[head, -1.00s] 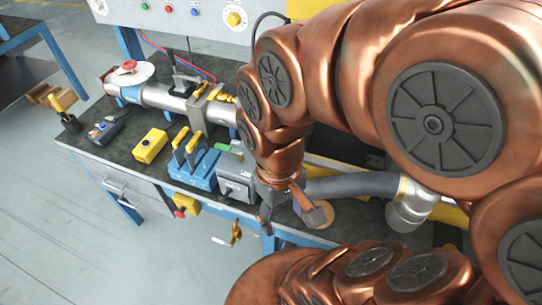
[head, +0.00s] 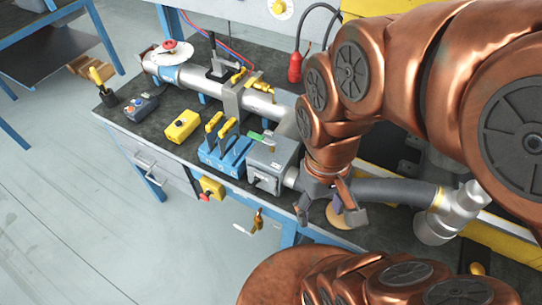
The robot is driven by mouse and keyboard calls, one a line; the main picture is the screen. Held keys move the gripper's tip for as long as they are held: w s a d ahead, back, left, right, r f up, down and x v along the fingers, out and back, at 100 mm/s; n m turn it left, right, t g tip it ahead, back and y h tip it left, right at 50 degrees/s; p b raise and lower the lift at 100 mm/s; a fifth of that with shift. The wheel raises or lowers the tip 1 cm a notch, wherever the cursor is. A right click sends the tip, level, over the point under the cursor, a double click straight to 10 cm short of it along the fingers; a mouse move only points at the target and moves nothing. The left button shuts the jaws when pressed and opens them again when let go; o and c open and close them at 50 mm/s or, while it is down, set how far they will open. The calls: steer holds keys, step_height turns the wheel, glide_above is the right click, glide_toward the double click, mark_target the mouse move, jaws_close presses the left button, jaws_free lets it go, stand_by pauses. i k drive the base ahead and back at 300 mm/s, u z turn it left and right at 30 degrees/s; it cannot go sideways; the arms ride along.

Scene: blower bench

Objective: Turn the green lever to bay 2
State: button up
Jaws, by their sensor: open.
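The green lever (head: 262,138) is a small flat green bar on top of the grey box (head: 268,160), near the middle of the bench front. Its exact angle is hard to tell at this size. No bay numbers are readable. My gripper (head: 328,208) points down with its fingers spread, to the right of the grey box near the front bench edge. It is open, empty and apart from the green lever. A tan round disc (head: 342,216) shows behind the fingers.
A blue block with yellow-handled levers (head: 226,152) stands left of the grey box. A yellow box (head: 182,125) and a grey button box (head: 140,107) sit further left. A metal pipe (head: 200,77) runs behind. A grey hose (head: 395,192) lies to the right.

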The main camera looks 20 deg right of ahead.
mark_target(252, 134)
steer(key=u, duration=0.45)
steer(key=k, duration=0.6)
steer(key=u, duration=1.2)
steer(key=i, duration=0.8)
steer(key=z, duration=0.35)
